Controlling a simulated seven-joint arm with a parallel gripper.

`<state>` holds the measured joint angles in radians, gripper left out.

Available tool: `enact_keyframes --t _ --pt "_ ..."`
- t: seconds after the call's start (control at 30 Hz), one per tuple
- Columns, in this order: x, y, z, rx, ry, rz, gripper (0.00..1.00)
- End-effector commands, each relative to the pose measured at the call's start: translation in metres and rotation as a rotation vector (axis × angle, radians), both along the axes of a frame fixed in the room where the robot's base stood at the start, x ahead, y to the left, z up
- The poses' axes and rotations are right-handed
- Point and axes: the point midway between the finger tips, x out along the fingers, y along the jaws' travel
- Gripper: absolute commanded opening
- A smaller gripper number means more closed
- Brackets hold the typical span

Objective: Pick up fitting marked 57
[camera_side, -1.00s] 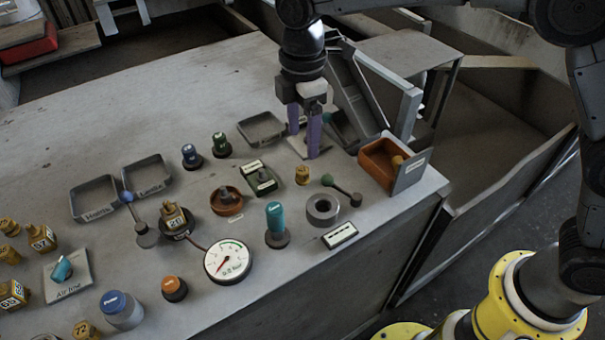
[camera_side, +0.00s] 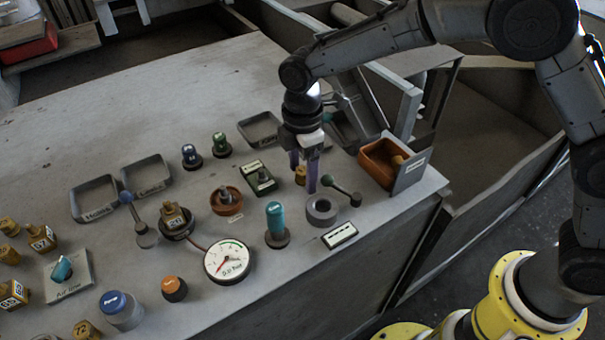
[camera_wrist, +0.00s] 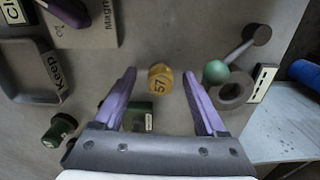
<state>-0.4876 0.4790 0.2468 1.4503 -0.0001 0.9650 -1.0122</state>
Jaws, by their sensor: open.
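The fitting marked 57 (camera_wrist: 160,79) is a small brass-yellow piece with "57" on its face. In the wrist view it lies between and just beyond the tips of my two purple fingers. My gripper (camera_wrist: 162,76) is open, with nothing held. I cannot tell the exact height of the fingertips above the table.
A lever with a green ball (camera_wrist: 215,71) and a grey ring (camera_wrist: 236,90) stand right of the fingers. A green box (camera_side: 261,181) is close on the left. An orange bin (camera_side: 377,158) stands to the right. A dial gauge (camera_side: 228,261) stands nearer the front.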

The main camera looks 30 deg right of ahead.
Motion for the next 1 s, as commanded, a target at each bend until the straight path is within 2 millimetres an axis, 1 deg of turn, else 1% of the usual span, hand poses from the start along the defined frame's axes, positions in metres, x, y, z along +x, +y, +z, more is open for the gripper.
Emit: enact_keyframes --t 0.07,0.17,0.2,0.27,0.4,0.47,0.5,0.83,1.0 --pt "-0.0001 -0.0001 0.0001 0.000 0.000 0.000 0.74" --pt "0.0000 -0.0001 0.0003 0.000 0.000 0.000 0.58" --pt "-0.0001 -0.0001 0.0003 0.000 0.000 0.000 0.50" --pt "0.0000 -0.0001 0.0004 0.000 0.000 0.000 0.40" --pt "0.0000 -0.0001 0.0005 0.000 0.000 0.000 0.14" --pt "0.0000 -0.0001 0.0005 0.000 0.000 0.000 0.04" --pt "0.0000 -0.0001 0.0006 0.000 0.000 0.000 0.00" --pt "0.0002 0.0000 0.0014 0.000 -0.001 0.000 0.00" --pt "0.0003 0.0001 0.0090 0.001 -0.001 0.000 0.00"
